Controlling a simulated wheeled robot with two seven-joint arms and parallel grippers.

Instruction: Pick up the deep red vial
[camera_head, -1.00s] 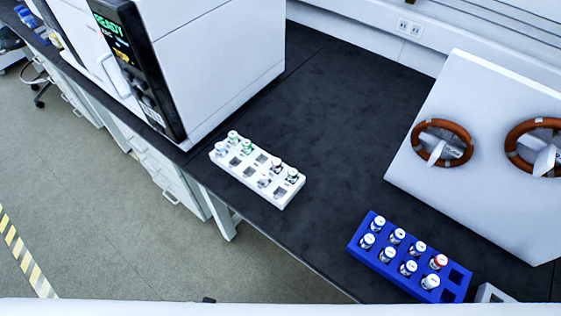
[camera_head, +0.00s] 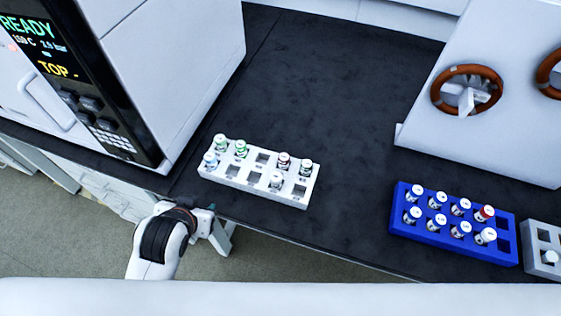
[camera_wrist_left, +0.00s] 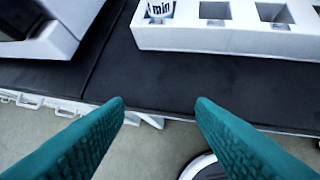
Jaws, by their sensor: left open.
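A vial with a dark red cap (camera_head: 283,160) stands in the back row of the white rack (camera_head: 250,190), near its right end, in the head view. Another vial with a brighter red cap (camera_head: 485,213) stands in the blue rack (camera_head: 450,241) at the right. I cannot tell for sure which is the deep red one. My left gripper (camera_head: 210,212) is at the bench's front edge, in front of and apart from the white rack. In the left wrist view its two teal fingers (camera_wrist_left: 160,104) are spread with nothing between them. My right gripper is not in view.
Green-capped vials (camera_head: 240,148) stand at the white rack's left end. A white instrument (camera_head: 180,60) with a lit screen stands left of the rack. A white panel with brown rings (camera_head: 467,90) and a grey rack (camera_head: 541,240) are at the right. The bench between the racks is clear.

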